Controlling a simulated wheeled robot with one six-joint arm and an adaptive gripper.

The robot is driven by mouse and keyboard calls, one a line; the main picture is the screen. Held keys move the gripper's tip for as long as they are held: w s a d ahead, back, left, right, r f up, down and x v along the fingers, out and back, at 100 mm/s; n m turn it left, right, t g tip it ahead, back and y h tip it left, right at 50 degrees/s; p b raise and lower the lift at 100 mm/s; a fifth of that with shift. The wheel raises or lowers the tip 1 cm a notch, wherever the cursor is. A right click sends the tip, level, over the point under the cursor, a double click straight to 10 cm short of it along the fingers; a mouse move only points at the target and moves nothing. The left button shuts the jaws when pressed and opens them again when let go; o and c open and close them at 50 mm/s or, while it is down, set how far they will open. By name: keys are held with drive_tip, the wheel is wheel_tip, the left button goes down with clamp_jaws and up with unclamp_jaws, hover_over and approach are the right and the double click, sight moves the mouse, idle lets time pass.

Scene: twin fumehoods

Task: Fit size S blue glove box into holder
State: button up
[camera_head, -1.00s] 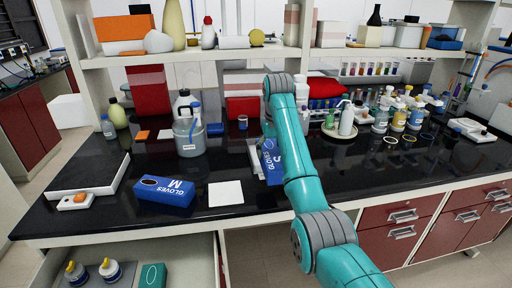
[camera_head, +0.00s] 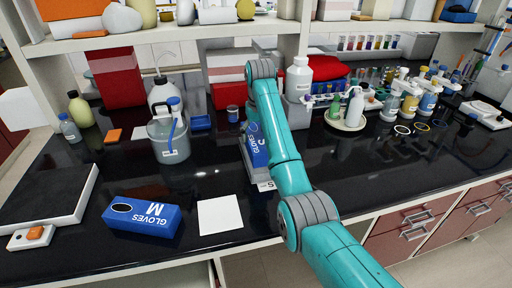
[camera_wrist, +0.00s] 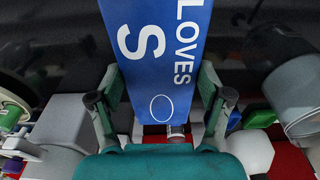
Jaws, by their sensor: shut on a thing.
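The blue size S glove box (camera_head: 256,146) is partly hidden behind my arm in the head view. In the wrist view the box (camera_wrist: 160,50) fills the upper middle, with its S and oval opening facing the camera. My gripper (camera_wrist: 158,88) is shut on it, one finger at each side. A grey holder (camera_head: 247,168) with a white S label (camera_head: 266,186) stands at the box's lower end. The box appears lined up with the holder, but I cannot tell whether it is inside or just above it.
A blue size M glove box (camera_head: 143,217) and a white sheet (camera_head: 220,215) lie on the black bench to the left. A grey jug (camera_head: 169,140) stands behind them. A round tray (camera_head: 345,122) with bottles is right of my arm. The front right bench is clear.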

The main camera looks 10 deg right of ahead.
drive_tip(key=shift+f, duration=2.55)
drive_tip(key=shift+f, duration=0.1)
drive_tip(key=o, duration=1.3)
drive_tip(key=shift+o, duration=0.2)
